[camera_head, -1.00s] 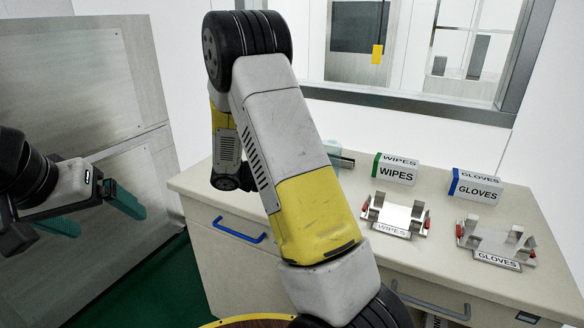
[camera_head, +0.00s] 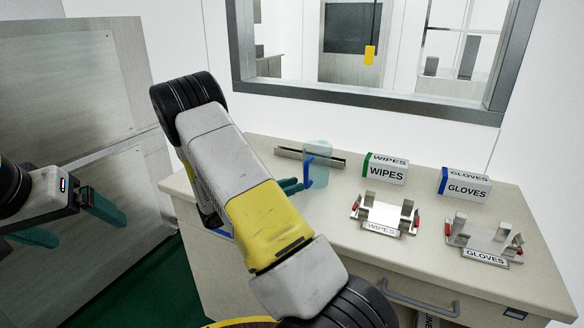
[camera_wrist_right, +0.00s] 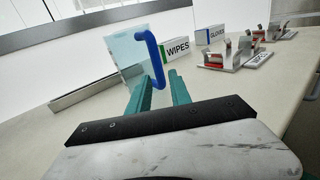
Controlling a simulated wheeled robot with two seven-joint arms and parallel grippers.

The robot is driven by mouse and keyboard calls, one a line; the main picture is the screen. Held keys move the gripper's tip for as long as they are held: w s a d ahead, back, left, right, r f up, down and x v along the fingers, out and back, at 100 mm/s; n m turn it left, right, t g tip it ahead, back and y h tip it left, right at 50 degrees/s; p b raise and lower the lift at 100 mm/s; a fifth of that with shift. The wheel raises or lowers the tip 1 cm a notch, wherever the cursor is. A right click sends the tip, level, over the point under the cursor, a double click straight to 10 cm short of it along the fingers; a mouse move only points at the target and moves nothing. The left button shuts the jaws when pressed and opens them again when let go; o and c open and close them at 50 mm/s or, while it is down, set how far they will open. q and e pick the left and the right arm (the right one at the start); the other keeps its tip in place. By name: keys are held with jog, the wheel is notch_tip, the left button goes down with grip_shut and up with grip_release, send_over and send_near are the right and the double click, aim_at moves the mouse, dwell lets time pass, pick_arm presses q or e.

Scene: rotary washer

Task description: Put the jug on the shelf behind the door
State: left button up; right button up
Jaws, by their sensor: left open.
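The jug (camera_head: 320,152), pale translucent blue with a blue handle (camera_head: 308,171), stands upright on the counter near its back edge. My right gripper (camera_head: 297,184) is partly hidden behind its own arm; its teal fingers point at the handle. In the right wrist view the fingers (camera_wrist_right: 160,90) are apart, with the jug's blue handle (camera_wrist_right: 154,58) just ahead of and between their tips; I cannot tell whether they touch. My left gripper (camera_head: 70,222) is open and empty at the far left, before a grey metal panel (camera_head: 60,90). I cannot make out a shelf or an opened door.
The beige counter (camera_head: 340,232) carries a WIPES box (camera_head: 385,171), a GLOVES box (camera_head: 465,187) and two metal holders (camera_head: 385,213) (camera_head: 486,240) right of the jug. A metal strip (camera_head: 285,153) lies behind the jug. A framed window (camera_head: 370,97) is above.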

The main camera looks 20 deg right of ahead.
aim_at(306, 185)
jog(key=d, duration=0.3)
jog(key=w+d, duration=0.1)
jog(key=d, duration=0.1)
jog(key=shift+d+r, duration=0.15)
jog(key=shift+c, duration=0.5)
jog(key=shift+s, duration=0.1)
grip_shut()
dwell(0.6)
